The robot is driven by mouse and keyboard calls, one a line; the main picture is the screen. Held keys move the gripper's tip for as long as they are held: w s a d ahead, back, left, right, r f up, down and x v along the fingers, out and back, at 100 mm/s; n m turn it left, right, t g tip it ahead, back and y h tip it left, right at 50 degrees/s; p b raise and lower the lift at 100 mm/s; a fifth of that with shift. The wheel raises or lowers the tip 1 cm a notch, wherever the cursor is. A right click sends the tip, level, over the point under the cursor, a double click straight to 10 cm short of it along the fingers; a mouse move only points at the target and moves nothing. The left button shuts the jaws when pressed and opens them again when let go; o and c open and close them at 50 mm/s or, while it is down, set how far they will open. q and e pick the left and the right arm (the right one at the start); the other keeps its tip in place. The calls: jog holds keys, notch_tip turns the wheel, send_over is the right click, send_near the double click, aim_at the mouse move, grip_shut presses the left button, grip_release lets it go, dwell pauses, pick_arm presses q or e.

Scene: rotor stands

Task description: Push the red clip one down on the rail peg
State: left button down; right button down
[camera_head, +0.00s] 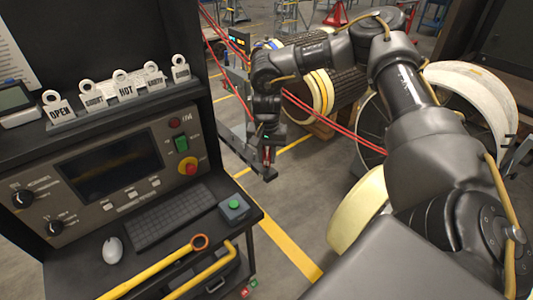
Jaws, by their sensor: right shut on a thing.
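My right gripper (267,163) hangs at the end of my right arm, just right of the console, in the middle of the view. It is shut on a small red clip (267,152), which shows only as a thin red strip between the fingers. A grey upright stand (238,82) is beside and behind the gripper. I cannot make out the rail peg clearly, nor whether the clip touches it. My left gripper is not in view.
Red cables (318,115) run behind my gripper. The console desk (85,262) at left holds a keyboard (172,215), a mouse (112,250) and a yellow tool (150,272). Large rotor rings (470,85) stand at right. The floor (255,205) below the gripper is clear.

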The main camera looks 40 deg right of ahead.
jog(key=shift+f+b, duration=0.3)
jog(key=shift+f, duration=0.35)
dwell(0.5)
jog(key=c, duration=1.1)
grip_release()
jog(key=shift+r, duration=0.5)
notch_tip(320, 180, up, 10)
jog(key=shift+f+b, duration=0.1)
jog(key=shift+b, duration=0.3)
